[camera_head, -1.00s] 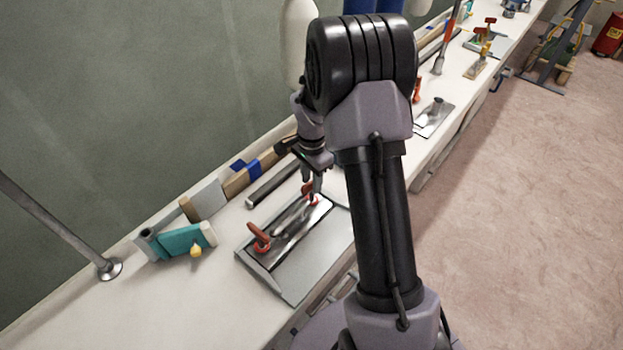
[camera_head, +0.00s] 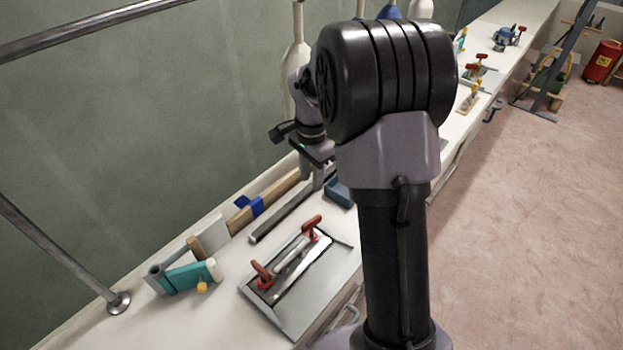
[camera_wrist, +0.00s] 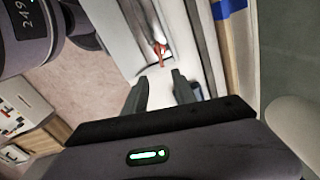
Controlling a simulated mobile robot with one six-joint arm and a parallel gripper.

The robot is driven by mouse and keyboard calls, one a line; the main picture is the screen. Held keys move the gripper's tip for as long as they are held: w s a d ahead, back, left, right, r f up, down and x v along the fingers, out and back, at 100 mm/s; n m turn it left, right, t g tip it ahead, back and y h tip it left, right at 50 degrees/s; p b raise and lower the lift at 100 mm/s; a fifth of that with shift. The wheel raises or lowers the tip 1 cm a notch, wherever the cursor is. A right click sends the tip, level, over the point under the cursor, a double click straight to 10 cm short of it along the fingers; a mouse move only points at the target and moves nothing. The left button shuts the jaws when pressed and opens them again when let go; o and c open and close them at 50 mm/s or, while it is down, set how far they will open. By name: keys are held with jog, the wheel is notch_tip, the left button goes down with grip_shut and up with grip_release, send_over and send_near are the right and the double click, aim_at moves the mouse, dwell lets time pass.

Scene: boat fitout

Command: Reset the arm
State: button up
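My gripper (camera_head: 318,178) is raised above the back part of the bench, behind and to the right of a grey tray. In the wrist view, its two dark fingers (camera_wrist: 158,92) are apart with nothing between them. My arm hides part of the bench behind it in the head view. The grey tray (camera_head: 318,292) holds a long metal tool (camera_head: 290,258) with a red-brown handle at each end. One red handle (camera_wrist: 160,50) shows beyond the fingers in the wrist view.
A teal tool (camera_head: 188,277) lies on the bench to the left. A dark bar (camera_head: 285,217) and a wooden piece with a blue clip (camera_head: 248,206) lie along the wall. A metal pole (camera_head: 60,250) stands at left. A small blue block (camera_head: 338,192) lies below my gripper.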

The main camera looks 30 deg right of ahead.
jog(key=s+a+r+n+t, duration=0.4)
jog(key=s+a+r+n, duration=0.3)
jog(key=s+a+r, duration=0.7)
jog(key=s+a+n+t+y+b, duration=0.1)
jog(key=s+a+n, duration=0.3)
jog(key=s, duration=0.5)
jog(key=shift+a+f+n+t+y, duration=0.2)
jog(key=shift+n+t+y, duration=0.1)
jog(key=shift+t+y, duration=0.15)
